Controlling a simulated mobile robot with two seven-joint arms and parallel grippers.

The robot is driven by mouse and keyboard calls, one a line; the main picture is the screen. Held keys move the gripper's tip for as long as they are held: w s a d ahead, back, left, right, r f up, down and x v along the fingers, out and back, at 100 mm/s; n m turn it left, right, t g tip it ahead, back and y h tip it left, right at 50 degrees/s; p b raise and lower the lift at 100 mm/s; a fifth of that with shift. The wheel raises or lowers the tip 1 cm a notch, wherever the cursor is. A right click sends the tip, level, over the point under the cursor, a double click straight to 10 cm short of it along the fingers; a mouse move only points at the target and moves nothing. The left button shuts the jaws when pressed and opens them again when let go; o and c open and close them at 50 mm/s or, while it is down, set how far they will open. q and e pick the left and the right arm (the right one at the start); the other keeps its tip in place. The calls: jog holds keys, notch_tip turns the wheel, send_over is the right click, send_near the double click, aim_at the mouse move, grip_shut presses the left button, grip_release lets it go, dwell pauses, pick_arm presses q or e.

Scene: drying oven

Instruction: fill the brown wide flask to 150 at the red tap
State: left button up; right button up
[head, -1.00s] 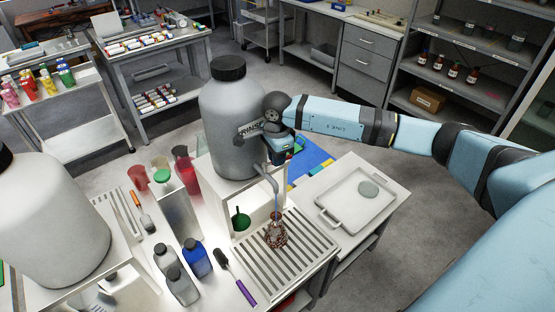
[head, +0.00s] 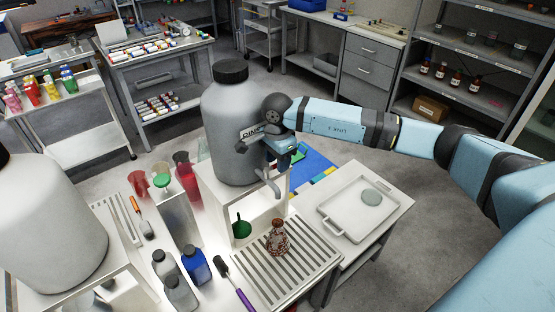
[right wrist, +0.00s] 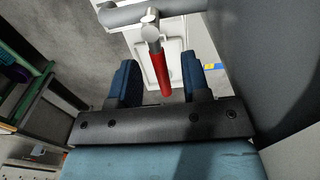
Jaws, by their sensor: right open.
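The brown wide flask (head: 278,241) stands upright on the slatted drain tray (head: 250,283), below the curved grey spout (head: 272,184) of the big grey tank (head: 228,125). No stream shows between spout and flask. The flask's marks and liquid level are too small to read. My right gripper (head: 288,158) is at the tap in front of the tank and hides its handle in the head view. In the right wrist view, the red tap handle (right wrist: 161,72) lies between the open fingers of the gripper (right wrist: 168,82), with gaps on both sides. My left gripper is not in view.
A green funnel (head: 241,226) sits under the tank's stand. Grey bottles (head: 180,292), a blue bottle (head: 196,265) and a purple-handled brush (head: 236,285) are left of the drain tray. A white tray (head: 330,224) lies on the right side table. Another big tank (head: 50,235) stands left.

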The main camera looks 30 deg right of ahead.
notch_tip(320, 180, up, 14)
jog(key=b, duration=0.2)
jog(key=shift+b, duration=0.3)
jog(key=shift+f, duration=0.15)
